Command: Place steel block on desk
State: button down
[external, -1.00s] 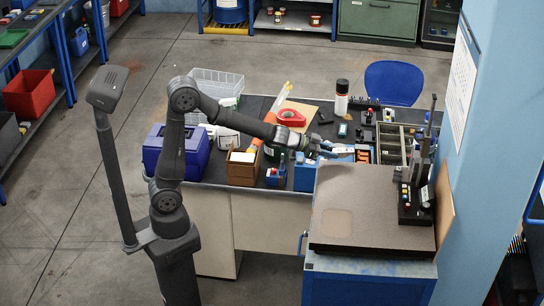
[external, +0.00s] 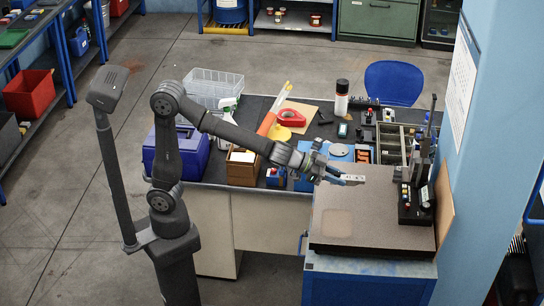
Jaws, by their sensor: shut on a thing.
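My gripper (external: 338,176) is shut on a small light-grey steel block (external: 354,180), which sticks out to the right of the fingers. The block appears above the back part of the brown-grey surface plate (external: 375,225); how high it is above the plate is hard to tell. The fingers hide part of the block. The dark desk (external: 262,105) stands behind and to the left of the plate, with many things on its top.
A blue toolbox (external: 175,150), a brown box (external: 241,168), a spray bottle (external: 228,111) and a divided tray (external: 392,140) crowd the desk. A black upright instrument (external: 414,205) stands on the plate's right side. The plate's front and middle are clear.

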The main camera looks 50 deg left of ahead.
jog(key=shift+s+d+r, duration=0.4)
jog(key=shift+s+d, duration=0.05)
jog(key=shift+s, duration=0.1)
send_over(349, 189)
notch_tip(349, 189, down, 7)
jog(key=shift+s+f, duration=0.1)
jog(key=shift+f, duration=0.05)
jog(key=shift+f, duration=1.75)
jog(key=shift+f, duration=0.2)
jog(key=c, duration=1.1)
grip_release()
